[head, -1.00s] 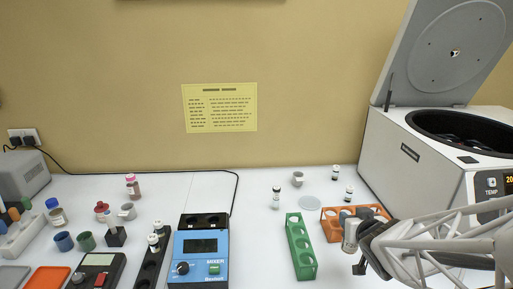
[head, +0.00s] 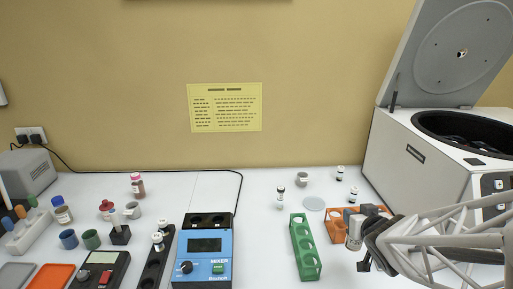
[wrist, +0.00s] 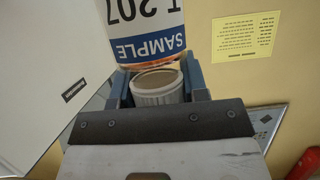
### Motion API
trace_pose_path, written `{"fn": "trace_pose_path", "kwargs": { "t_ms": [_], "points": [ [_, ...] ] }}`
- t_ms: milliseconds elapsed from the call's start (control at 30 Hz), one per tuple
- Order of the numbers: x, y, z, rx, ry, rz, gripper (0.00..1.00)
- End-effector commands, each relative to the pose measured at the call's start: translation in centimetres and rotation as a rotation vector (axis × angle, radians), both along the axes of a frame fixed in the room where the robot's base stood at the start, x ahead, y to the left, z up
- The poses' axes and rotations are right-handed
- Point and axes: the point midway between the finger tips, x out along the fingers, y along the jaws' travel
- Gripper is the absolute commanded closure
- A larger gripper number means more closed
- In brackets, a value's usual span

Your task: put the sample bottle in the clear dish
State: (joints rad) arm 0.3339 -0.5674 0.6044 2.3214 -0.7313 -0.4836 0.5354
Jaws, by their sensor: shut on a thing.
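My gripper (wrist: 160,92) is shut on a sample bottle (wrist: 147,32). In the wrist view its white and blue label reads SAMPLE, upside down, and its ridged cap (wrist: 158,96) lies between the blue fingers. In the head view my gripper (head: 361,214) and the held bottle (head: 354,236) are in front of the orange rack, at lower right. The clear dish (head: 314,204) is a flat, pale disc on the table, behind the green rack and left of the gripper. It looks empty. The wrist view does not show the dish.
An orange rack (head: 334,228) and a green rack (head: 305,255) stand near the dish. Small bottles (head: 281,197) (head: 353,194) (head: 340,172) and a grey cup (head: 303,178) surround it. The open centrifuge (head: 430,165) is at right. A blue mixer (head: 204,255) stands left.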

Motion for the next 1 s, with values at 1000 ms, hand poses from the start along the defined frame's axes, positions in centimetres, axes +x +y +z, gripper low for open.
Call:
{"fn": "trace_pose_path", "kwargs": {
  "t_ms": [1000],
  "points": [
    [14.3,1.4,4.3,-0.001,-0.001,0.366,0.85]
  ]
}}
